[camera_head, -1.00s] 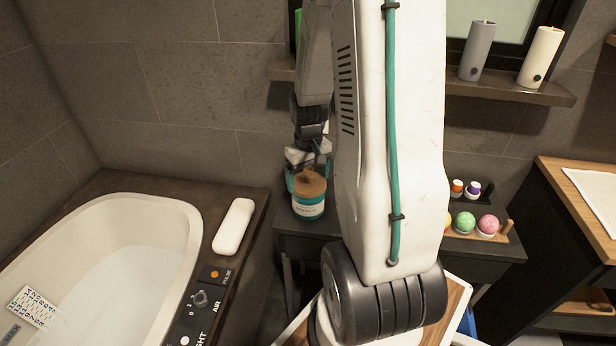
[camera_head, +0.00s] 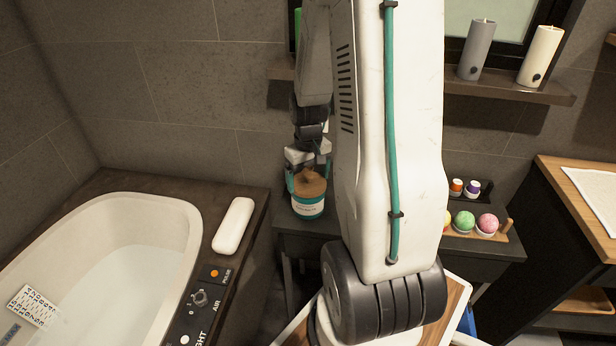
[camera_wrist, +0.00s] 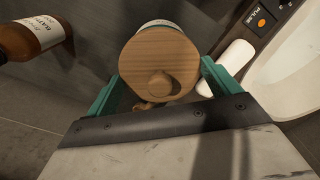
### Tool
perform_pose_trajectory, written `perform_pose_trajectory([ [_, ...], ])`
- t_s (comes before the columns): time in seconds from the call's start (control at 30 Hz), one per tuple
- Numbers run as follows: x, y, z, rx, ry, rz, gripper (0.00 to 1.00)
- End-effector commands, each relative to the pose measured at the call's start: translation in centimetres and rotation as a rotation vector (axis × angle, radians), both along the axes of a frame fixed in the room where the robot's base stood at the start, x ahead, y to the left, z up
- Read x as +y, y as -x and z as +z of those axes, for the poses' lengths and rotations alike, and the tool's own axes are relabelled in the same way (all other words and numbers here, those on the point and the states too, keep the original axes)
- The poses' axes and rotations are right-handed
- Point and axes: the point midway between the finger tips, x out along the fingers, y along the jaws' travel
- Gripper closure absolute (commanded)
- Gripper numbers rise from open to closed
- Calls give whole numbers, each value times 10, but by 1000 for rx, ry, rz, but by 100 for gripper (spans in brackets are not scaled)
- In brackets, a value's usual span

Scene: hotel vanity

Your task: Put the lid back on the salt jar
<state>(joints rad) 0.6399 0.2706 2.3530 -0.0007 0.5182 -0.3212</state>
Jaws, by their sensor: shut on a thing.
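The salt jar (camera_head: 308,206) has a white label and a teal band and stands on the dark stand near the wall. Its round wooden lid (camera_head: 311,184) has a small knob, and is at the jar's mouth. In the wrist view the lid (camera_wrist: 158,62) covers most of the jar (camera_wrist: 160,24). My gripper (camera_head: 307,180) has its teal fingers on either side of the lid and is shut on it. The lid looks slightly tilted in the head view; whether it is fully seated I cannot tell. A small wooden piece (camera_wrist: 150,105) shows below the lid.
A brown bottle (camera_wrist: 30,38) lies to the left in the wrist view. A bathtub (camera_head: 120,260) with a white pillow (camera_head: 234,226) on its edge is at left. Coloured bath balls (camera_head: 465,221) sit on the stand at right. Candles stand on the shelf (camera_head: 510,90) above.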

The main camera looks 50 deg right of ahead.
Motion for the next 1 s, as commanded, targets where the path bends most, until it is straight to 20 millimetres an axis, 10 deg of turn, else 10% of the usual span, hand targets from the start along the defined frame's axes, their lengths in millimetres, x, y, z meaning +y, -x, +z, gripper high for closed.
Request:
perform_pose_trajectory([
  [0.47,0,-1,0,0,0,0,34],
  [0.5,0,-1,0,0,0,0,3],
  [0.53,0,-1,0,0,0,0,0],
  [1.0,0,-1,5,-2,2,0,0],
])
